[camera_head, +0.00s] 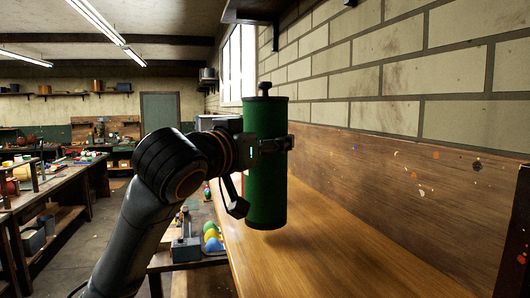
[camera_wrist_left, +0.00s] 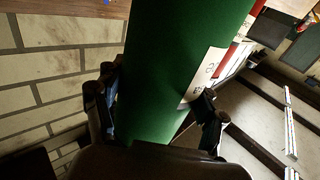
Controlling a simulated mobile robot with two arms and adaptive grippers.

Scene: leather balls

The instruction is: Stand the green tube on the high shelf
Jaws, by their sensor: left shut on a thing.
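The green tube (camera_head: 265,185) is a tall cylinder with a dark cap and knob on top. It stands roughly upright in the air over the wooden surface, with a shadow beneath it. My left gripper (camera_head: 272,145) is shut around its upper part. In the left wrist view the green tube (camera_wrist_left: 180,60) fills the middle, with a white label on its side, and the fingers of my left gripper (camera_wrist_left: 155,112) lie on both sides of it. A dark shelf (camera_head: 262,8) on the brick wall shows only partly at the top edge of the head view. My right gripper is not in view.
A long wooden bench top (camera_head: 330,250) runs along the brick wall and is clear near the tube. A dark upright post (camera_head: 515,235) stands at the right edge. Several coloured balls (camera_head: 212,238) sit on a lower table behind my arm. Cluttered workbenches (camera_head: 60,175) stand at the left.

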